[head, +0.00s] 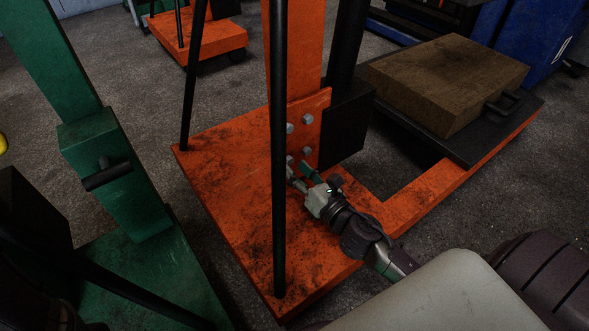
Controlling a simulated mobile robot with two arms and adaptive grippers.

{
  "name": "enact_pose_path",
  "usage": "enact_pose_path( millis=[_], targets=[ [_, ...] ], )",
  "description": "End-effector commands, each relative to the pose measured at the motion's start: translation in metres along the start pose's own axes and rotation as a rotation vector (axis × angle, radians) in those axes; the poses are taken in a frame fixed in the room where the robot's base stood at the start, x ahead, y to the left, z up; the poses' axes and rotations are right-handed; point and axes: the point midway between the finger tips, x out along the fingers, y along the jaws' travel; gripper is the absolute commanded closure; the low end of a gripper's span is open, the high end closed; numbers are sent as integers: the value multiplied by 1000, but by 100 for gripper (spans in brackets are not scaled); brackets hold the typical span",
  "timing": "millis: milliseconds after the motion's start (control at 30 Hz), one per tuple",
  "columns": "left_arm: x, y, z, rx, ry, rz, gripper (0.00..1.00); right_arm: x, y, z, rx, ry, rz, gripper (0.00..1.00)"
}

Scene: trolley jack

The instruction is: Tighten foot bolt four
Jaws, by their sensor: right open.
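The orange trolley jack (222,187) stands in the middle of the head view. A bolted orange plate (318,113) at the foot of its upright carries several grey bolt heads. The upper bolts (308,118) are clear, and a lower right bolt (307,151) shows just above my gripper. A lower left bolt (290,160) is partly hidden by a black rod and my fingers. My right gripper (301,173) is open, with its fingertips close to the lower bolts. I cannot tell whether it touches one. My left gripper is not in view.
A thin black rod (279,220) rises in front of the plate. A green machine (115,185) stands at the left. A wooden block (449,82) rests on a black platform (520,118) at the right. Dark floor lies around the orange base.

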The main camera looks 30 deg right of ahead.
Motion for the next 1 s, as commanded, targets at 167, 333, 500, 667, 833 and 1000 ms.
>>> enact_pose_path(
  millis=[167,333,500,667,833,1000],
  targets=[
    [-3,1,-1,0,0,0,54,12,0,0,-2,0,0,54],
    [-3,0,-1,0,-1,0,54,13,0,0,0,1,-1,54],
    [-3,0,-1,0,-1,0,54,13,0,0,0,1,-1,64],
    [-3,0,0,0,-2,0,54,13,0,0,0,1,-1,91],
    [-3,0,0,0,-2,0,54,12,0,0,0,1,-1,100],
    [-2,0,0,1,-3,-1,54,12,0,0,12,1,-1,100]
  ],
)
